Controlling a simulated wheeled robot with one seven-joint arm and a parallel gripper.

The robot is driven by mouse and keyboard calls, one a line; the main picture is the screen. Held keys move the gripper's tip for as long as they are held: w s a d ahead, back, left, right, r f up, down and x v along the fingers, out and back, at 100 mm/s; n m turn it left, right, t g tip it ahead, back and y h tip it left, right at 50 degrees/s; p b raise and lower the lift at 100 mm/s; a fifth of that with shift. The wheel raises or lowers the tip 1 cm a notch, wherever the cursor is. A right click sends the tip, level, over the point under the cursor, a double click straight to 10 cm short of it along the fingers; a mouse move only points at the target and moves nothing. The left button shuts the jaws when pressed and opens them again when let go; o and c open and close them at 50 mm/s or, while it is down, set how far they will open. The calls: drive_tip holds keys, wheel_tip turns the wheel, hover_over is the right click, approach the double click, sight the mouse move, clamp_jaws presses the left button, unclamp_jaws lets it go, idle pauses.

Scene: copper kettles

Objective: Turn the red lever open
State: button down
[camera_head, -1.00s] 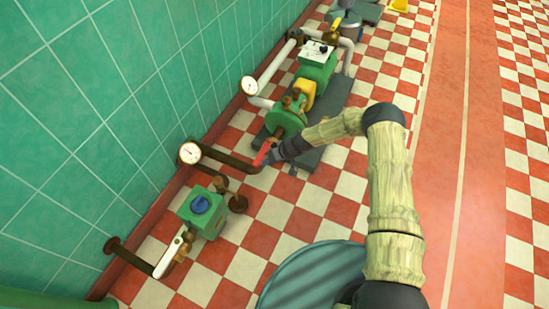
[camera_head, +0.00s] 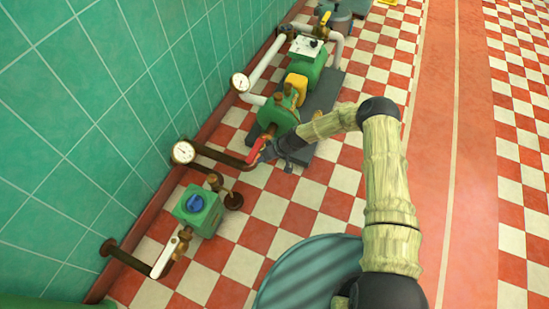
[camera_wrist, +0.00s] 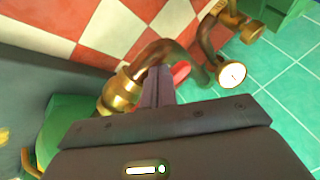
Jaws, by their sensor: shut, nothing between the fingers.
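The red lever (camera_head: 256,150) sits on the brown pipe in front of the green pump in the head view. In the wrist view the lever (camera_wrist: 181,72) shows as a short red piece just right of my fingers, partly hidden by them. My gripper (camera_head: 268,152) is at the lever, on its right side in the head view. In the wrist view my gripper (camera_wrist: 159,72) has its dark fingers shut together with nothing between them. The fingertips are beside the lever; I cannot tell whether they touch it.
The green pump (camera_head: 276,118) stands just behind my gripper. A pressure gauge (camera_head: 183,152) and a green box with a blue knob (camera_head: 195,203) are to the left. The tiled wall (camera_head: 70,120) bounds the left. Checkered floor to the right is clear.

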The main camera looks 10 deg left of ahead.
drive_tip(key=s+d+r+p, duration=0.5)
drive_tip(key=d+r, duration=0.1)
drive_tip(key=r, duration=0.2)
drive_tip(key=shift+s+d, duration=0.15)
drive_tip(key=shift+d, duration=0.25)
drive_tip(key=s+d+r+m+t+h+p, duration=0.1)
drive_tip(key=d+r+h, duration=0.2)
drive_tip(key=d+r, duration=0.6)
drive_tip(key=s+d+r+m+h+p, duration=0.1)
drive_tip(key=d+r+m+h, duration=0.1)
drive_tip(key=d+r, duration=0.65)
drive_tip(key=s+d+r+m+t+h+p, duration=0.1)
drive_tip(key=s+d+r+m, duration=0.25)
drive_tip(key=s+r, duration=0.45)
drive_tip(key=s+d+r+m+t+h, duration=0.1)
drive_tip(key=s+d+r+m, duration=0.3)
drive_tip(key=r, duration=0.8)
wheel_tip(320, 180, up, 38)
drive_tip(key=n+p, duration=0.1)
drive_tip(key=p, duration=3.7)
drive_tip(key=shift+w+d+f, duration=0.2)
drive_tip(key=shift+w+f, duration=0.05)
drive_tip(key=shift+w, duration=0.05)
